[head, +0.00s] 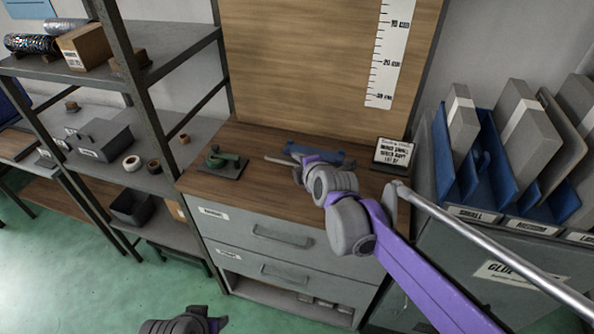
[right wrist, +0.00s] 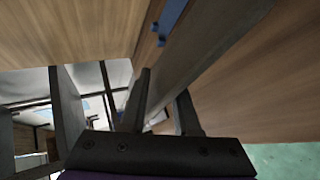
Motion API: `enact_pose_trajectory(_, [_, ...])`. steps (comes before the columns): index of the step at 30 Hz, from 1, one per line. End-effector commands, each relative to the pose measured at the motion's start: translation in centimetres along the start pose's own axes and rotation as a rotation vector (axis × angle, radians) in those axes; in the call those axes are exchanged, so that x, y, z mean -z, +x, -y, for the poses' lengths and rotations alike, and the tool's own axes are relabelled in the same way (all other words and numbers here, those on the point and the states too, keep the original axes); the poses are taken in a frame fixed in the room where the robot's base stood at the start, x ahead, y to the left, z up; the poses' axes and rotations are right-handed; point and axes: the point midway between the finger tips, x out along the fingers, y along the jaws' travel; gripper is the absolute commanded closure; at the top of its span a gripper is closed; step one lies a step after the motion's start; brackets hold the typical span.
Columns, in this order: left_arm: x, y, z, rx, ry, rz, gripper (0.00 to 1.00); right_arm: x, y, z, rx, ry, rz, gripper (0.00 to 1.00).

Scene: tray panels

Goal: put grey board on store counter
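The counter (head: 265,140) has a brown wood top above grey drawers. My right gripper (head: 280,160) reaches left, low over the counter top. In the right wrist view its two dark fingers (right wrist: 163,95) stand apart, and a grey-brown strip (right wrist: 215,50) shows behind and between them. I cannot tell what the strip is, and no board shows clearly held. Several grey boards stand upright in a blue rack (head: 440,150) at the right, among them one in the small slot (head: 463,125) and one in the medium slot (head: 522,130). My left gripper (head: 190,322) is at the bottom edge, partly cut off.
A green tool on a dark base (head: 222,163) sits at the counter's left. A blue fixture (head: 318,153) lies behind my right gripper, and a small sign (head: 393,153) stands at the right. A wooden backboard (head: 300,65) rises behind. Metal shelves (head: 175,65) stand at left.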

Motion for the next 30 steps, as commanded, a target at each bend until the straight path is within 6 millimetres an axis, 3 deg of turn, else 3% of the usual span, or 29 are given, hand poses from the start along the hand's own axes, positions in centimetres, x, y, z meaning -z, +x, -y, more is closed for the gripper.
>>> enact_pose_trajectory(7, [0.8,-1.1,0.0,0.000,0.000,-0.005,0.50,0.0,-2.6,-0.1,0.000,0.000,0.000,0.70])
enact_pose_trajectory(19, [0.9,-1.4,0.0,0.000,0.000,-0.006,0.50,0.0,-3.1,-0.2,0.000,0.000,0.000,0.70])
enact_pose_trajectory(30, [5.0,-6.3,0.0,0.000,0.000,-0.036,0.50,-0.1,-8.1,-5.2,-0.004,-0.001,0.001,0.70])
